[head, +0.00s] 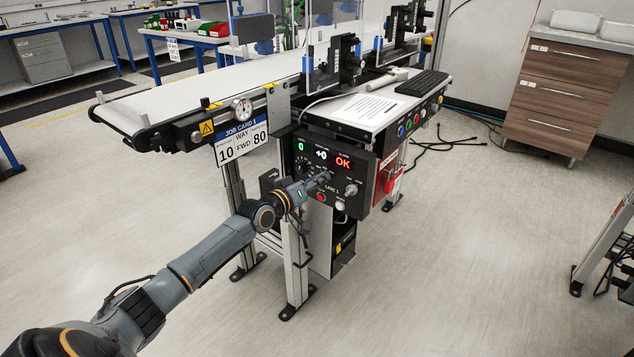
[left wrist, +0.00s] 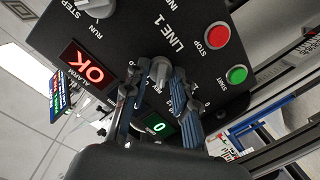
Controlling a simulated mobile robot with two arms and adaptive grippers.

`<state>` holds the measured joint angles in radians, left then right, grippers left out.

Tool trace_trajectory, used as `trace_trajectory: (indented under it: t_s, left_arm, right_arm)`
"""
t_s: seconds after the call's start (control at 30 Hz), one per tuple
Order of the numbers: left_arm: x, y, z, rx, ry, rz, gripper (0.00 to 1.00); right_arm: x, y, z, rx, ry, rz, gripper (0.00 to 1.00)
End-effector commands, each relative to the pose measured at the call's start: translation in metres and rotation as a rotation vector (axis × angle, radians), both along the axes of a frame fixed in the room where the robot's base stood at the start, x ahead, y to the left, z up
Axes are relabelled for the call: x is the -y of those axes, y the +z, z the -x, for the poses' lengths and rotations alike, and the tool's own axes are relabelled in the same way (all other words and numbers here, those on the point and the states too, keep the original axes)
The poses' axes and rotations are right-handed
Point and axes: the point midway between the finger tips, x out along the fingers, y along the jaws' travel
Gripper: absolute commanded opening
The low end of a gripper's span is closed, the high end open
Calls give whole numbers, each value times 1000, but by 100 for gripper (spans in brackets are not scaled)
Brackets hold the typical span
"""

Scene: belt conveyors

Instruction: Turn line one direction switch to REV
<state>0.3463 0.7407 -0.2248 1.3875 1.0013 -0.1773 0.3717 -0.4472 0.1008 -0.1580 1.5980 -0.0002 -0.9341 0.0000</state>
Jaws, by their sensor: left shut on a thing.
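The black LINE 1 control panel (head: 335,168) hangs under the conveyor's side. It has lit displays reading 0, +0 and OK in the head view. My left gripper (head: 327,178) reaches its face from the left. In the left wrist view my left gripper (left wrist: 157,78) is shut on a grey knob (left wrist: 160,70), the middle one on the panel, which looks like the direction switch. Which way its pointer is set I cannot tell, as the fingers cover most of its labels. The STEP/RUN knob (left wrist: 97,6) is apart from the fingers. My right gripper is out of view.
A red STOP button (left wrist: 217,35) and a green START button (left wrist: 236,74) sit on the same panel. A job card (head: 241,143) showing 10, FWD and 80 hangs left of the panel. The floor in front is clear.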

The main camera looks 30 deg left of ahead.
Motion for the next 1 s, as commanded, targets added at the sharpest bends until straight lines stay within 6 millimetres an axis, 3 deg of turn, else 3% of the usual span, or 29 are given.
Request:
trace_trajectory:
  t_s: [0.33,0.37,0.47,0.8,1.0]
  left_arm:
    - [0,0,0,-1,0,5,0]
    - [0,0,0,-1,0,5,31]
    - [0,0,0,-1,0,4,50]
    - [0,0,2,-1,0,4,50]
    - [-1,0,21,-3,-1,4,50]
  right_arm:
    - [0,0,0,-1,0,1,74]
    - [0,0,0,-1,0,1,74]
    - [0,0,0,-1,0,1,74]
    - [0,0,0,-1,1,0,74]
    - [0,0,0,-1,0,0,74]
